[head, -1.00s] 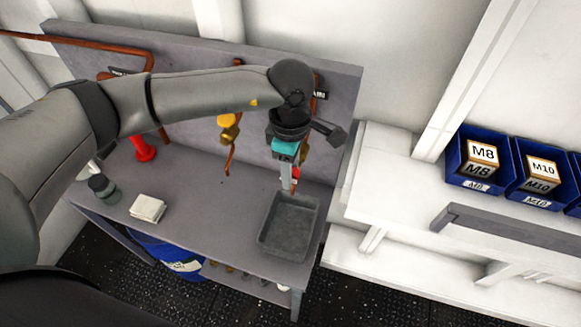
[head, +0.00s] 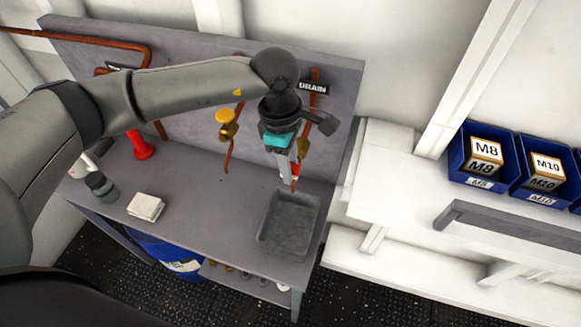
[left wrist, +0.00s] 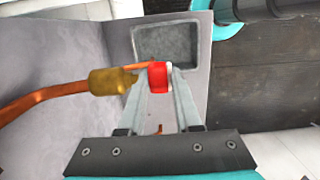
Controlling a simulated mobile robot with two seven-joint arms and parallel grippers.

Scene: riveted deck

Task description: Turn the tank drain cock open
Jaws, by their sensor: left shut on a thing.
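The drain cock is a brass body (head: 303,148) on a copper pipe, below the DRAIN label (head: 312,88) on the back panel. In the left wrist view the brass body (left wrist: 113,79) lies left of its red handle (left wrist: 158,75). My left gripper (left wrist: 158,78) is shut on the red handle, one finger on each side. In the head view the left gripper (head: 288,176) points down over the grey tray, and it and the arm hide much of the cock. My right gripper is not in view.
The grey tray (head: 262,240) stands on the bench beneath the cock. A yellow-handled valve (head: 227,122) and a red fitting (head: 140,145) are to the left. A white cloth (head: 146,206) and a jar (head: 100,184) lie on the bench. Blue bins (head: 480,160) stand at right.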

